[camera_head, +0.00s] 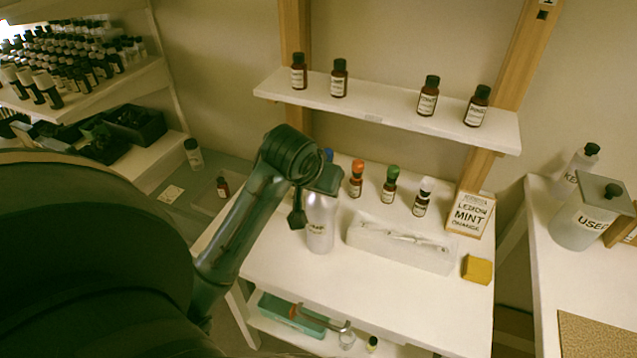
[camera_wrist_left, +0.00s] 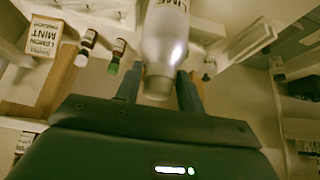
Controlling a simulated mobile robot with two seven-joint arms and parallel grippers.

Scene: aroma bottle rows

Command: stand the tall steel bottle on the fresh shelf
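The tall steel bottle (camera_head: 320,228) is silver with a pale label. It stands upright at the left of the white table, and I cannot tell whether its base touches the top. My left gripper (camera_head: 318,182) is at its upper end. In the left wrist view the two fingers (camera_wrist_left: 160,90) close in on both sides of the neck of the bottle (camera_wrist_left: 165,40), whose label reads "LIME". A white wall shelf (camera_head: 390,103) above the table holds several small brown bottles; its small tag is unreadable. My right gripper is not in view.
Several small bottles with coloured caps stand behind a white tray (camera_head: 400,245). A card (camera_head: 470,214) reads lemon, mint, orange. A yellow sponge (camera_head: 477,269) lies front right. The wall shelf has free room in its middle, between the brown bottles. A "USED" container (camera_head: 580,228) stands right.

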